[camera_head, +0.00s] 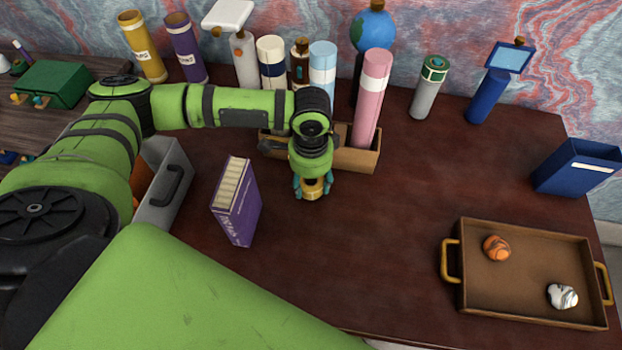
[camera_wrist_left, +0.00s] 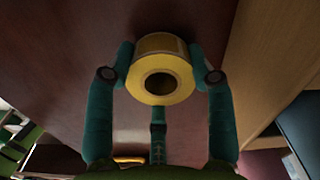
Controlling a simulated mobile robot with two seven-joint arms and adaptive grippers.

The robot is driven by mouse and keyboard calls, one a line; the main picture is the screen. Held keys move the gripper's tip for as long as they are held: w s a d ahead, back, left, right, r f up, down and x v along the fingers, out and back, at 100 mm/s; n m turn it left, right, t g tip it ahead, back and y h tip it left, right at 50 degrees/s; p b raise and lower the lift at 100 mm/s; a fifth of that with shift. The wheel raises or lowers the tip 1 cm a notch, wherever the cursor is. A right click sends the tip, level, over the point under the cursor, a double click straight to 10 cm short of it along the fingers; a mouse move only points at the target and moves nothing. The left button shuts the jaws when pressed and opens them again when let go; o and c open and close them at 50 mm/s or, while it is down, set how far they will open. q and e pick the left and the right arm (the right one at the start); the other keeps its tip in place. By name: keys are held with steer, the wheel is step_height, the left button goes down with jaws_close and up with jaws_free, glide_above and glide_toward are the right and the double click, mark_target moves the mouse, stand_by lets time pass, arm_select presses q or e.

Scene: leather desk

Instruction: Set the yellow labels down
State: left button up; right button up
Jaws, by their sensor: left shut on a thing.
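The yellow labels (camera_head: 313,190) are a roll of yellow tape-like labels, held by my left gripper (camera_head: 312,186) over the desk in front of the wooden box. In the left wrist view the roll (camera_wrist_left: 161,86) sits between the teal fingers of my left gripper (camera_wrist_left: 160,80), with its round hole facing the camera. The fingers touch it on both sides. I cannot tell whether the roll touches the desk (camera_head: 330,270). My right gripper is not in view.
A wooden box (camera_head: 357,160) with bottles stands just behind the gripper. A purple book (camera_head: 240,205) stands to its left, by a grey bin (camera_head: 165,190). A brown tray (camera_head: 530,270) with two stones is at the right. The desk's middle is clear.

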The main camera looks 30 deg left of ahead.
arm_select(q)
steer(key=shift+f, duration=0.3)
steer(key=shift+f, duration=0.1)
steer(key=o, duration=1.2)
steer(key=shift+c, duration=0.2)
